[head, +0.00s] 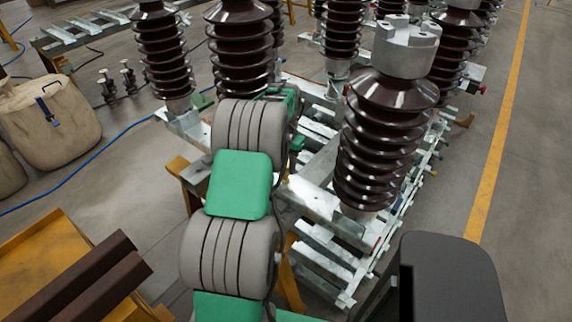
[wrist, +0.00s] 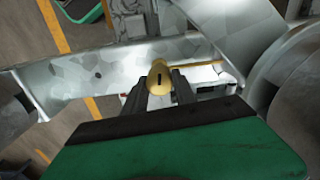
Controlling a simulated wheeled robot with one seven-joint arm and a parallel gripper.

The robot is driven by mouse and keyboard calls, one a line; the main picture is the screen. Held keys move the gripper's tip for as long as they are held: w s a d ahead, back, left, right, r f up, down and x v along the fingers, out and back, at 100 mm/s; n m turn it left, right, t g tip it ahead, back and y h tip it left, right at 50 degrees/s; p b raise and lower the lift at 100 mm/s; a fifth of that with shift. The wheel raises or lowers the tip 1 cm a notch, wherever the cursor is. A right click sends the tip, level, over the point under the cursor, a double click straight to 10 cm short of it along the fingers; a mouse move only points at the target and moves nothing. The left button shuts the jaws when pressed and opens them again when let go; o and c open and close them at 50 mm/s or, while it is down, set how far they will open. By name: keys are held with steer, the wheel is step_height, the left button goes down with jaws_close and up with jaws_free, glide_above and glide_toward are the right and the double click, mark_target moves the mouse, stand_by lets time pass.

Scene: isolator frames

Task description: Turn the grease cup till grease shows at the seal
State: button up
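In the wrist view, the grease cup (wrist: 159,78) is a small brass-yellow rounded piece with a dark slot in its face. It sits in front of a galvanized steel beam (wrist: 95,75). My gripper (wrist: 160,86) has its two dark fingers apart, one on each side of the cup's lower part. A narrow gap shows beside the cup, and I see no clear contact. A pale patch shows between the fingers below the cup. I cannot make out grease or the seal. In the head view my arm hides the gripper and the cup.
Brown ribbed insulators (head: 378,140) stand on a galvanized frame (head: 325,250) close around my arm. Grey metal parts (wrist: 285,85) crowd the wrist view's right side. Tan sacks (head: 45,120) and a blue hose (head: 75,180) lie left. Open floor with a yellow line (head: 497,130) is right.

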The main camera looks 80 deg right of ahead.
mark_target(286, 163)
steer(key=o, duration=0.4)
steer(key=shift+o, duration=0.2)
step_height(286, 163, up, 8)
steer(key=shift+f+b, duration=0.1)
steer(key=shift+b, duration=0.3)
